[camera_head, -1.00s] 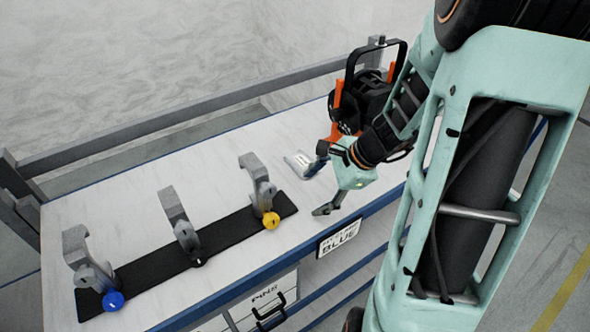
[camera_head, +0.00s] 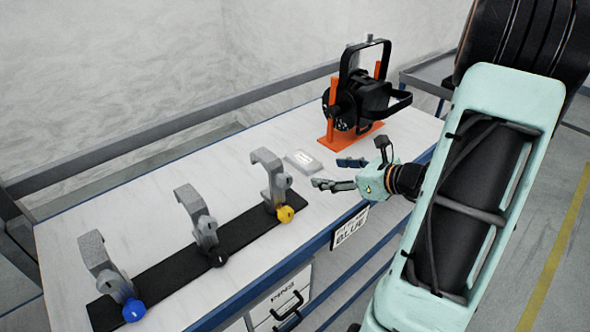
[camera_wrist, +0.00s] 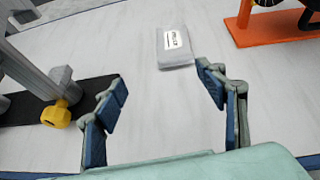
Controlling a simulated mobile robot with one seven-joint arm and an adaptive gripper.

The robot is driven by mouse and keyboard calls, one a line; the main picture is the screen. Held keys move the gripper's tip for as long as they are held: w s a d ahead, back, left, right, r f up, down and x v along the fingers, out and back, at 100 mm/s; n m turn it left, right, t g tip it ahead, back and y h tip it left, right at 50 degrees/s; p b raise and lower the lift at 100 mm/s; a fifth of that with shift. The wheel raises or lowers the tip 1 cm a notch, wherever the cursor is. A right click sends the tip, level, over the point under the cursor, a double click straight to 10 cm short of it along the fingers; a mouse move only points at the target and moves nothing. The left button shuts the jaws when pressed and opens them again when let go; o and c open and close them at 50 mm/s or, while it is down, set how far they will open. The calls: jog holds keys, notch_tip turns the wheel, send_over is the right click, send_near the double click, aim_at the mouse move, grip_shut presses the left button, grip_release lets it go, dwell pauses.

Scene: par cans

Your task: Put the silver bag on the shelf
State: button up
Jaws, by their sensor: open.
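The silver bag (camera_head: 303,161) is a small flat grey packet with a white label. It lies on the white tabletop between the clamps and the black lamp. In the wrist view the bag (camera_wrist: 175,47) is ahead of my gripper, a little right of centre, beyond the fingertips. My gripper (camera_head: 334,173) is open and empty, low over the table on the near right side of the bag and apart from it. In the wrist view both fingers of my gripper (camera_wrist: 165,85) show spread wide. I cannot tell any shelf apart for certain; drawers and rails show below the tabletop.
Several grey clamps with blue, black and yellow knobs (camera_head: 285,214) stand on a black strip (camera_head: 170,272) at left. A black lamp (camera_head: 360,100) on an orange stand (camera_head: 352,142) is behind the gripper. A sign (camera_head: 349,226) hangs on the table's front edge. Bare tabletop surrounds the bag.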

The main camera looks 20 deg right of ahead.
aim_at(309, 163)
jog(key=shift+w+d+r+m+t+h, duration=0.2)
jog(key=shift+d+m+t+h, duration=0.1)
jog(key=shift+d+m+t, duration=0.3)
jog(key=shift+w+f, duration=0.1)
jog(key=shift+w, duration=0.3)
jog(key=x, duration=1)
jog(key=shift+d+f+b, duration=0.15)
jog(key=shift+f+b, duration=0.1)
jog(key=shift+b, duration=0.05)
jog(key=shift+c, duration=0.3)
jog(key=shift+r, duration=0.1)
jog(key=c, duration=1.3)
